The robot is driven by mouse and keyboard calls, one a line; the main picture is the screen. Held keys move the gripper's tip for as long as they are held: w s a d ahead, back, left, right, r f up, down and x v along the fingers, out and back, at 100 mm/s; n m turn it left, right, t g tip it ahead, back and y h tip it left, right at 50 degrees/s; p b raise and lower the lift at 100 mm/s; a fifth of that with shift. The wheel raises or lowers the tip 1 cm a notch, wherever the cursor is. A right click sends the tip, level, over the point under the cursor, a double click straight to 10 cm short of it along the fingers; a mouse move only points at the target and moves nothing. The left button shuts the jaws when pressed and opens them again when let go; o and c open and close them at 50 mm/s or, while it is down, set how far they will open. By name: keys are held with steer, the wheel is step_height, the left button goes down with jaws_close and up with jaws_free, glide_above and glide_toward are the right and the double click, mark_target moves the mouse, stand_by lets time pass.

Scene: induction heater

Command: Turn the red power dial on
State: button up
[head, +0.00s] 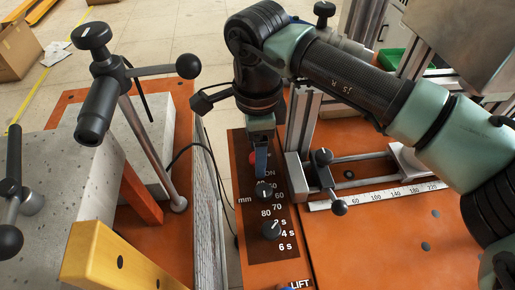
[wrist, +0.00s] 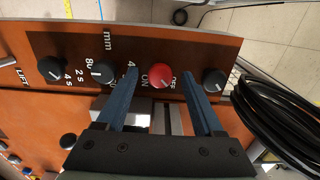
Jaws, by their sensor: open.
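The red power dial (wrist: 161,77) is a round red knob on a dark panel, with "ON" and "OFF" lettering beside it in the wrist view. My gripper (wrist: 157,88) is open, with one blue finger on each side of the dial and a visible gap to both. In the head view my gripper (head: 261,162) hangs over the dark panel (head: 272,250) and hides most of the dial; a bit of red (head: 252,157) shows at its edge. I cannot tell how deep the fingers reach along the dial.
Black knobs flank the dial in the wrist view, one to the right (wrist: 215,80) and one to the left (wrist: 103,73). A bundle of black cable (wrist: 280,115) lies at the right. In the head view a ball-ended clamp lever (head: 325,170) stands right of my gripper.

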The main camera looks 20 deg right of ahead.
jaws_close()
stand_by(0.3)
steer(key=shift+m, duration=0.4)
steer(key=m+b, duration=0.1)
steer(key=m, duration=0.7)
steer(key=shift+b, duration=0.35)
steer(key=m, duration=0.4)
steer(key=shift+m+b, duration=0.3)
steer(key=shift+b, duration=0.1)
steer(key=shift+m+b, duration=0.35)
steer(key=shift+m, duration=1.95)
steer(key=shift+r, duration=0.1)
